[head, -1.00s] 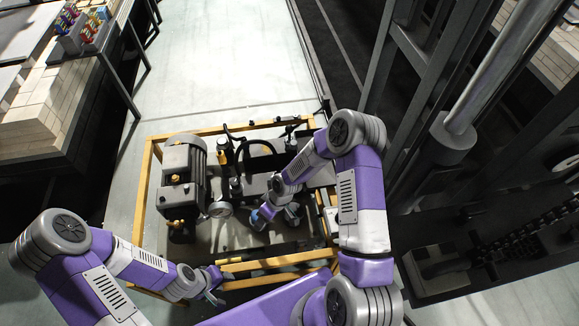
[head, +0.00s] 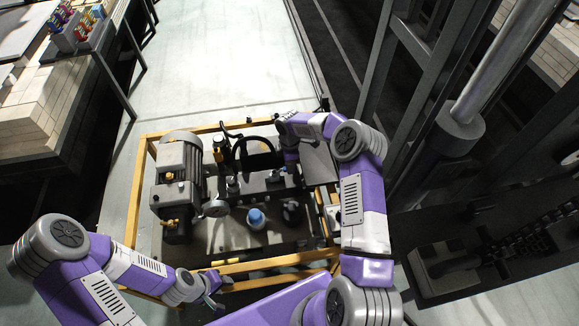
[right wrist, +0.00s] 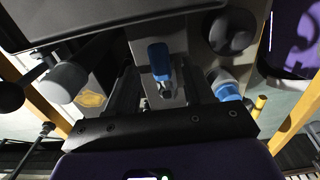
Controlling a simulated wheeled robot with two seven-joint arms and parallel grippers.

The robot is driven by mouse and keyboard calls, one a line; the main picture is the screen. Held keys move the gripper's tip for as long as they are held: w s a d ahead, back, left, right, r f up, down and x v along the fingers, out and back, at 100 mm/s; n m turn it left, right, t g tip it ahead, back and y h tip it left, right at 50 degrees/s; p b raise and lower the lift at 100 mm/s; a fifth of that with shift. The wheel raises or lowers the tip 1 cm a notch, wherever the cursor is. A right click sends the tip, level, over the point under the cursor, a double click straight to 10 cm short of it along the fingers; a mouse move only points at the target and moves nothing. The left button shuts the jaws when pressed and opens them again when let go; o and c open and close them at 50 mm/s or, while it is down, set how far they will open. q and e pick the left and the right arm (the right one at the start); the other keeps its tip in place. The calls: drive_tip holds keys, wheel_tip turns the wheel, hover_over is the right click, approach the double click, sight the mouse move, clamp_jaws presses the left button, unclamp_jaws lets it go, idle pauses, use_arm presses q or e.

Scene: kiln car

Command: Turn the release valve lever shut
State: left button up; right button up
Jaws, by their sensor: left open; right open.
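A lever with a blue grip (right wrist: 159,60) shows in the right wrist view, pointing up from a metal fitting on a grey block. My left gripper (head: 212,285) is open and empty by the unit's front left frame bar.
The unit's yellow frame (head: 270,263) surrounds a grey motor (head: 180,180), a gauge (head: 215,208) and a blue cap (head: 256,218). The cap also shows in the right wrist view (right wrist: 226,88). A dark steel structure (head: 440,90) stands at right. Floor behind is clear.

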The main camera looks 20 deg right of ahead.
drive_tip(key=shift+f, duration=0.95)
clamp_jaws()
